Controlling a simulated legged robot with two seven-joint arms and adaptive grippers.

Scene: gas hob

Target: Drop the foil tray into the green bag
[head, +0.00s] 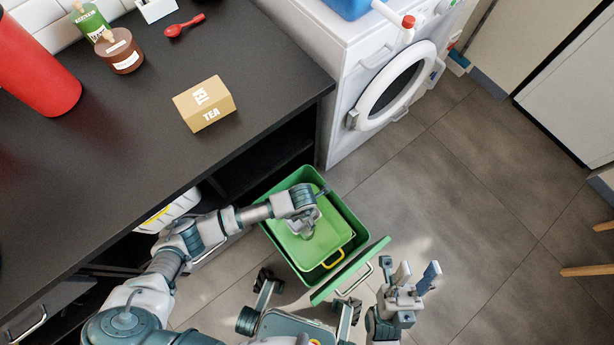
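A green bin (351,216) stands open on the floor beside the counter. A lighter green lining or insert (328,236) with a yellow handle is inside it; I cannot tell whether this is the green bag. My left gripper (305,228) points down over the inside of the bin. A small grey-silver shape is at its end, and I cannot tell whether it is the foil tray or the fingers. No foil tray shows clearly elsewhere. My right gripper (416,274) has its fingers spread and empty, to the right of the bin.
A green lid-like panel (347,272) is at the bin's front right edge. The dark counter (130,150) holds a tea box (204,104), a brown jar (120,51), a red spoon (185,26) and a red container (38,72). A washing machine (345,110) stands behind.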

